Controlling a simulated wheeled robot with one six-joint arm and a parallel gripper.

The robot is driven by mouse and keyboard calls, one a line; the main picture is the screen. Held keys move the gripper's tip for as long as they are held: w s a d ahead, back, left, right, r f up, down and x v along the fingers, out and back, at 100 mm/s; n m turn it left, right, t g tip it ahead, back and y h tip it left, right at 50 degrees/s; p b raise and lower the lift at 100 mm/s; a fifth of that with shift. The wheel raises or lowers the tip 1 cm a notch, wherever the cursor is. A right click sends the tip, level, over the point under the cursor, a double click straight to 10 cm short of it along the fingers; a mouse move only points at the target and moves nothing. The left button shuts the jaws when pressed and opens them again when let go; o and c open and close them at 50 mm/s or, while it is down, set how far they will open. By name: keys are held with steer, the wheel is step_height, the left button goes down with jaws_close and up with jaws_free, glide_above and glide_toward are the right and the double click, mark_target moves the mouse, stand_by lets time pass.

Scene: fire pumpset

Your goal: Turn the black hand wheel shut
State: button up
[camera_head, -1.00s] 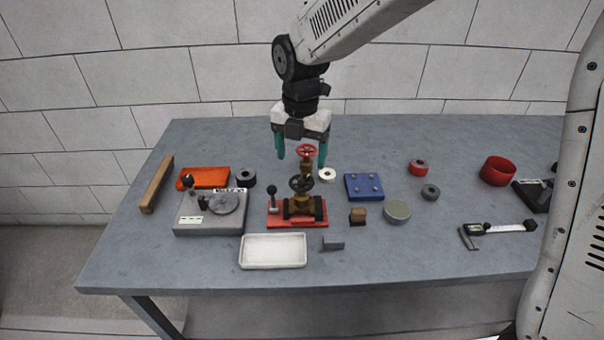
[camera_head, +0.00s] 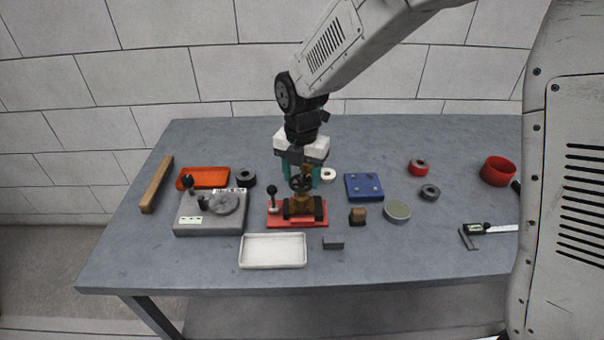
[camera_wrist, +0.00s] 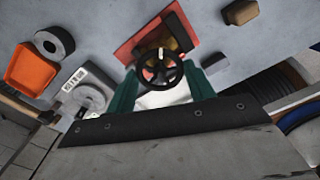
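The black hand wheel (camera_head: 300,183) sits on top of a brass valve (camera_head: 303,203) on a red base (camera_head: 284,222). It also shows in the wrist view (camera_wrist: 160,68), where it lies between my two green fingers in the picture. My gripper (camera_head: 301,176) is right over the valve, pointing down. Its fingers stand apart on either side of the wheel, so my gripper (camera_wrist: 162,84) is open. I cannot tell whether either finger touches the rim. The red hand wheel seen behind the black one earlier is now hidden behind my gripper.
A small black-knobbed lever (camera_head: 272,193) stands on the left of the red base. A grey fixture (camera_head: 187,228) is further left and a white tray (camera_head: 273,264) is in front. A wooden block (camera_head: 357,215) and a blue plate (camera_head: 378,197) are on the right.

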steer(key=shift+m, duration=0.4)
